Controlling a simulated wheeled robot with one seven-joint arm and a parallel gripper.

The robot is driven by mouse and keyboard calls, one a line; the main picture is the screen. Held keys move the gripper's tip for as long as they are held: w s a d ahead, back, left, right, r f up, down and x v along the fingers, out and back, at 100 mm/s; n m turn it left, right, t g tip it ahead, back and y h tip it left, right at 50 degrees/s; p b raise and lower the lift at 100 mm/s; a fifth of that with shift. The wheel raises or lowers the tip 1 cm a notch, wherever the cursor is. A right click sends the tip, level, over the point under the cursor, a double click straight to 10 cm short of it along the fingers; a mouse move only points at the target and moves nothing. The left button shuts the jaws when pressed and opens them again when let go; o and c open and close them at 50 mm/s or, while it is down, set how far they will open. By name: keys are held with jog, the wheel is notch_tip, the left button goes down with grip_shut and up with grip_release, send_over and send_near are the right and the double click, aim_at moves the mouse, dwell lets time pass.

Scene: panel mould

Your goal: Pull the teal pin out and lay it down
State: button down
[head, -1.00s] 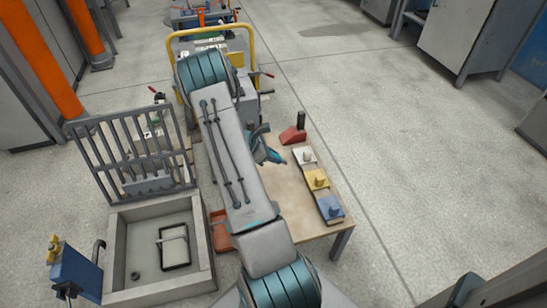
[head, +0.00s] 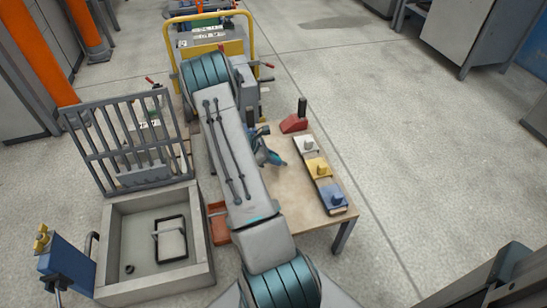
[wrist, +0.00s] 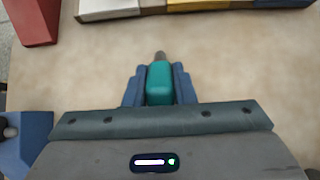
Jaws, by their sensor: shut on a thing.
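The teal pin (wrist: 159,84) is between the two blue fingers of my gripper (wrist: 160,72) in the wrist view. My gripper is shut on its thick teal body, and a short grey-brown tip sticks out beyond the fingers. The tan table top (wrist: 230,65) lies beneath the pin; I cannot tell how large the gap is. In the head view my gripper (head: 268,154) is over the table's left part, mostly hidden behind my arm.
A row of white (head: 304,145), yellow (head: 318,168) and blue (head: 332,197) blocks lies along the table's right side. A red block with a black post (head: 295,122) stands at the far edge. A grey basin (head: 202,235) with a raised grate is at left. The table's near part is bare.

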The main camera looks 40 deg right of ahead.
jog(key=c, duration=1.1)
grip_release()
jog(key=shift+r, duration=0.1)
jog(key=p+v, duration=0.4)
jog(key=v, duration=0.9)
jog(key=shift+w+a+r, duration=0.2)
jog(key=shift+a, duration=0.15)
